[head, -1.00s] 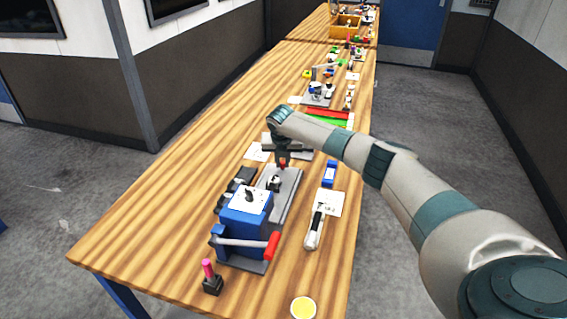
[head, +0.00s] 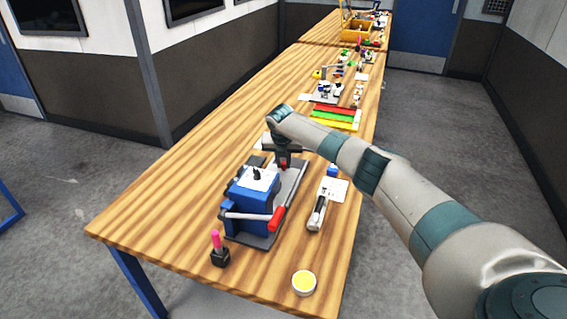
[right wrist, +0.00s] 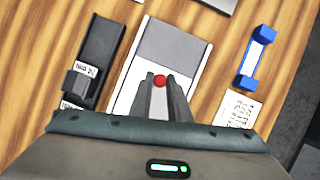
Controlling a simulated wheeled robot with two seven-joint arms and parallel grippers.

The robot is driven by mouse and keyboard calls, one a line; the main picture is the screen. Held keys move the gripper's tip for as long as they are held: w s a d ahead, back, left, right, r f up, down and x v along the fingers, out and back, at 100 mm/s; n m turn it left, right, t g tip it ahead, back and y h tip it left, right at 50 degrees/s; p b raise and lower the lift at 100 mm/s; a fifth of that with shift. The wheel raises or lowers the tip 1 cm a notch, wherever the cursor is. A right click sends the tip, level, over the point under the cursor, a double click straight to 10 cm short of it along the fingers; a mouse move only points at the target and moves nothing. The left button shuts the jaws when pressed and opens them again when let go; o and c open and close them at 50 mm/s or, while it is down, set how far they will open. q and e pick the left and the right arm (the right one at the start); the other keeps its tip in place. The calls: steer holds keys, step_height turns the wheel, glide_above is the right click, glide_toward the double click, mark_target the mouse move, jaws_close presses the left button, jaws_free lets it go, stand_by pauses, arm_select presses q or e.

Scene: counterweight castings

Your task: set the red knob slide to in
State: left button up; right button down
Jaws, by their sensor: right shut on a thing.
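The red knob (right wrist: 160,81) shows between the two fingertips of my right gripper (right wrist: 160,84) in the right wrist view. The gripper is shut on it. In the head view my right gripper (head: 284,162) is just beyond the blue box, with a bit of red at its tips. Below it lies the long grey plate of the slide (head: 291,186). In the right wrist view the plate (right wrist: 172,42) has a grey far part and a whiter near part. My fingers and wrist hide the nearer part of the slide. My left gripper is not in view.
A blue box (head: 246,197) with a red-handled lever (head: 277,218) stands close before the gripper. A black device (right wrist: 98,60) lies left of the plate, a blue piece (right wrist: 258,57) right. A pink-topped stand (head: 219,250) and yellow disc (head: 304,283) are near the front.

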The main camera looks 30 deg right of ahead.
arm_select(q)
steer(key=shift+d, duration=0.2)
arm_select(e)
steer(key=shift+s+a+f, duration=0.1)
steer(key=shift+a+f, duration=0.05)
steer(key=c, duration=1.7)
jaws_free()
steer(key=shift+o, duration=0.2)
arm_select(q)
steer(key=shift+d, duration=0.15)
arm_select(e)
steer(key=shift+a+r, duration=0.1)
steer(key=shift+r, duration=0.1)
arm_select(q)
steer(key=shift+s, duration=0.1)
arm_select(e)
steer(key=shift+v, duration=0.8)
arm_select(q)
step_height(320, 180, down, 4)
steer(key=b, duration=0.4)
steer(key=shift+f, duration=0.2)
arm_select(e)
steer(key=v, duration=1.6)
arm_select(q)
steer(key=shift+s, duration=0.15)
arm_select(e)
steer(key=shift+f, duration=0.2)
